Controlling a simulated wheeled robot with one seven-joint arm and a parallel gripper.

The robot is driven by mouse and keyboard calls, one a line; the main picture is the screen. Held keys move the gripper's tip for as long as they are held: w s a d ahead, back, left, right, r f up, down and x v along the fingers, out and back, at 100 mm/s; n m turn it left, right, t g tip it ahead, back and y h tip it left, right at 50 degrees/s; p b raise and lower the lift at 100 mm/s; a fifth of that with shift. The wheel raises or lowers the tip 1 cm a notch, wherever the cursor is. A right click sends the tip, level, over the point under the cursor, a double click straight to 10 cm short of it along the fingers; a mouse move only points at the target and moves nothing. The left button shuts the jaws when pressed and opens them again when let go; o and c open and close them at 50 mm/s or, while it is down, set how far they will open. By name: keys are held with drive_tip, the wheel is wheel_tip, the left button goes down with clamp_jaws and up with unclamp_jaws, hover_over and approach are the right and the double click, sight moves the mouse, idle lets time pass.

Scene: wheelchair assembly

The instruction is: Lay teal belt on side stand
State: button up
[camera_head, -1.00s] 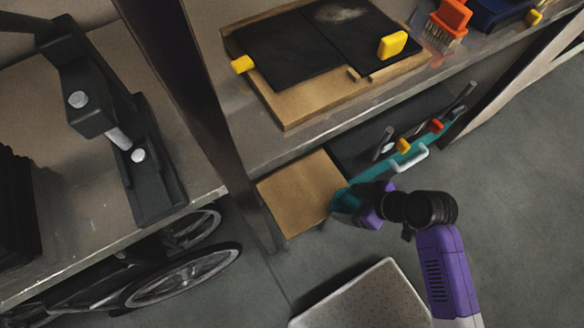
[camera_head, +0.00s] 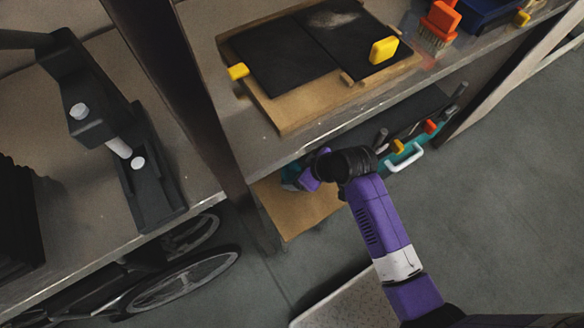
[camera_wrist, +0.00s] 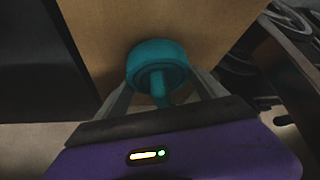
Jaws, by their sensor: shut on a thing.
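The teal belt (camera_wrist: 155,60) shows in the wrist view as a round teal roll with a narrow stem running down between my fingers. My gripper (camera_wrist: 162,95) is shut on it. In the head view my gripper (camera_head: 304,180) is on the lower level, with a bit of the belt (camera_head: 289,175) showing at its left. The roll is in front of a tan board (camera_head: 295,217), which I take to be the side stand's top. I cannot tell whether the belt touches the board. My wrist and arm hide part of the board.
A teal rack (camera_head: 405,161) with a white handle and orange and yellow pieces lies right of my wrist. The upper shelf (camera_head: 255,145) overhangs, holding a wooden tray (camera_head: 290,113) with black panels. A grey post (camera_head: 185,85) stands left. A speckled pale slab (camera_head: 345,305) is below.

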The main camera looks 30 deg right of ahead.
drive_tip(key=shift+w+a+f, duration=0.2)
drive_tip(key=shift+w+f, duration=0.05)
drive_tip(key=shift+w, duration=0.2)
drive_tip(key=shift+w+a+f, duration=0.15)
drive_tip(key=shift+w+f, duration=0.05)
drive_tip(key=shift+w, duration=0.25)
drive_tip(key=shift+f, duration=0.3)
drive_tip(key=shift+f, duration=0.1)
drive_tip(key=o, duration=1.4)
drive_tip(key=shift+r, duration=0.25)
drive_tip(key=p+v, duration=0.1)
drive_tip(key=v, duration=1)
drive_tip(key=shift+s+r, duration=0.25)
